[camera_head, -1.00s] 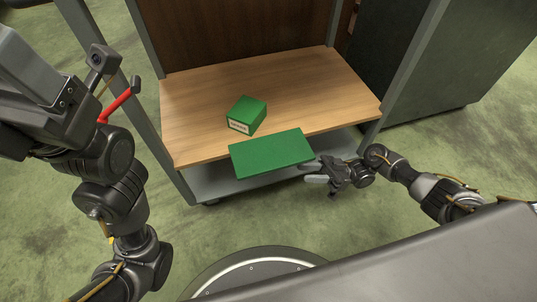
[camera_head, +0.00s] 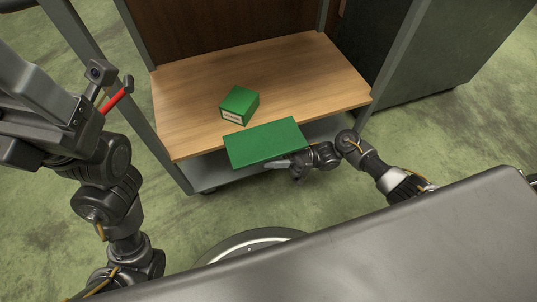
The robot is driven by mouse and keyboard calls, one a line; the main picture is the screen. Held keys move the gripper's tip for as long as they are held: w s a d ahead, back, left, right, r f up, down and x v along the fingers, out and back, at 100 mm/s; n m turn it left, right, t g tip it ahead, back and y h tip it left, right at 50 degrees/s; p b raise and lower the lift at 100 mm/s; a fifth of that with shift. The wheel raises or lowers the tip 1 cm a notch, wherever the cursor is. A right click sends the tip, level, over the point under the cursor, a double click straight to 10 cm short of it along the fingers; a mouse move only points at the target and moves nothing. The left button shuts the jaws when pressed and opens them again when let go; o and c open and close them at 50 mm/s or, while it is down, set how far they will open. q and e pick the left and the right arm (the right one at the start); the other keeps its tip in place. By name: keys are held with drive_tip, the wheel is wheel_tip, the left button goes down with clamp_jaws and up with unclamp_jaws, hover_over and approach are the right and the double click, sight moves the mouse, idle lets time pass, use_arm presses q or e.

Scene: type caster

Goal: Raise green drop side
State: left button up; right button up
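A flat green panel (camera_head: 265,142), the drop side, sits at the front edge of the wooden shelf, its broad face showing to the head camera. My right gripper (camera_head: 284,164) is at the panel's lower right edge, with a finger close to or under that edge; I cannot tell whether it touches. The gap between its fingers is not clear. My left arm (camera_head: 100,160) stands at the left of the view; its gripper's fingertips are not clearly seen.
A green box (camera_head: 239,105) with a white label stands on the wooden shelf (camera_head: 310,80) behind the panel. Grey posts (camera_head: 157,105) frame the shelf. A red lever (camera_head: 115,101) shows near my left arm. A dark cabinet (camera_head: 420,60) stands at the right.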

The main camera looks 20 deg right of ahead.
drive_tip(key=shift+a+r, duration=0.1)
drive_tip(key=shift+a, duration=0.15)
clamp_jaws()
